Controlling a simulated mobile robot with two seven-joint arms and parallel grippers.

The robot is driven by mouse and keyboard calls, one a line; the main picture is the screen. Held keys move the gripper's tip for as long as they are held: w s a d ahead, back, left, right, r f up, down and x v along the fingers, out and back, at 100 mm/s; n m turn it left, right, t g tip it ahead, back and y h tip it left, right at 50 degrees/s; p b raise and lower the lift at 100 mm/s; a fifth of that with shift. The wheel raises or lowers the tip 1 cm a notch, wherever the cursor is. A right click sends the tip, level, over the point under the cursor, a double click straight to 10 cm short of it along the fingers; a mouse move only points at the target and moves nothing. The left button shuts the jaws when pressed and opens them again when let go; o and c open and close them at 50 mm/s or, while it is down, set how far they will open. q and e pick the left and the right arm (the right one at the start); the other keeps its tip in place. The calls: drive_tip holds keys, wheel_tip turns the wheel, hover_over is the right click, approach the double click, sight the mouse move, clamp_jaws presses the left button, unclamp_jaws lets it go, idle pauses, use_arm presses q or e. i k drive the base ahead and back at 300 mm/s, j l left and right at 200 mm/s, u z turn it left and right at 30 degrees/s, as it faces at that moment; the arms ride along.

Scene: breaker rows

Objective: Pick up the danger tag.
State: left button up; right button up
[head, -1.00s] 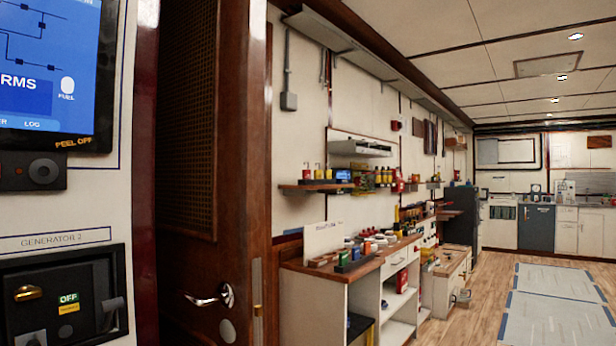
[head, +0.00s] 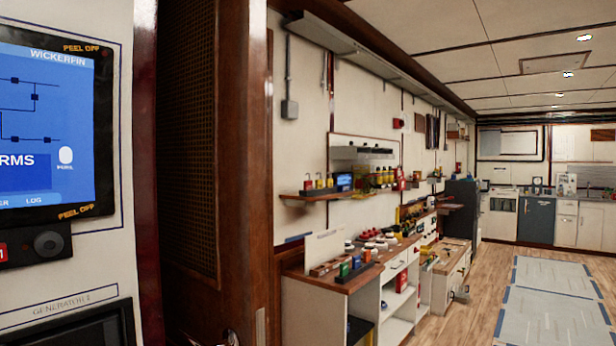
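I cannot make out a danger tag for certain. Small red, yellow and other coloured items stand on the wooden-topped workbench (head: 330,282) and on the wall shelf (head: 314,196), too small to tell apart. Neither of my grippers is in view.
A panel with a blue screen (head: 45,135) stands close at the left. Beside it is a dark wooden door (head: 190,150) with a mesh inset. Blue-edged grey mats (head: 550,320) lie on the wooden floor at right. White cabinets (head: 575,222) line the far wall.

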sight(307, 185)
drive_tip(key=i+l, duration=1.4)
drive_tip(key=l, duration=0.15)
drive_tip(key=i+j, duration=0.1)
drive_tip(key=i, duration=0.55)
drive_tip(key=i+j+z, duration=0.1)
drive_tip(key=i, duration=0.6)
